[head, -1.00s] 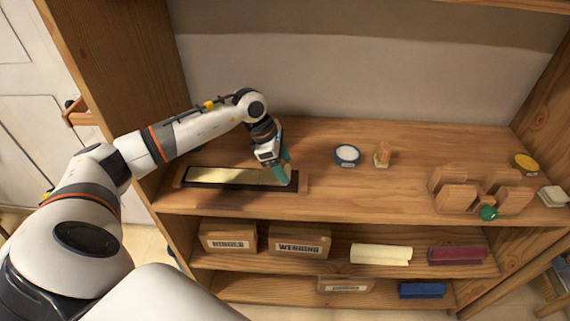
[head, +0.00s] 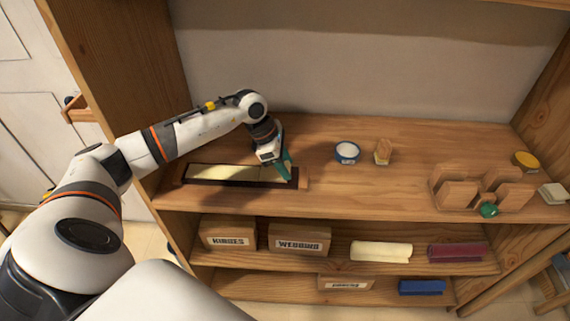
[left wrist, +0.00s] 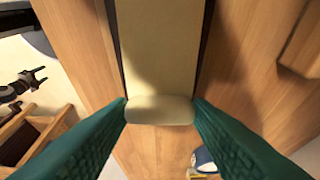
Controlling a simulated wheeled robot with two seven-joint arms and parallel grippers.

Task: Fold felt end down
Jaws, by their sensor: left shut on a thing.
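A pale yellow-green felt strip (head: 221,172) lies lengthwise on a dark, narrow base (head: 240,183) at the left of the upper shelf. My left gripper (head: 287,172), with teal fingers, is at the strip's right end. In the left wrist view, the felt's rounded end (left wrist: 160,108) sits between the two fingers, and my left gripper (left wrist: 160,125) is shut on it. A bend line crosses the felt just before this end. My right gripper does not show in the head view; a small dark two-pronged shape in the left wrist view may be it.
Boxes and rolls fill the lower shelves.

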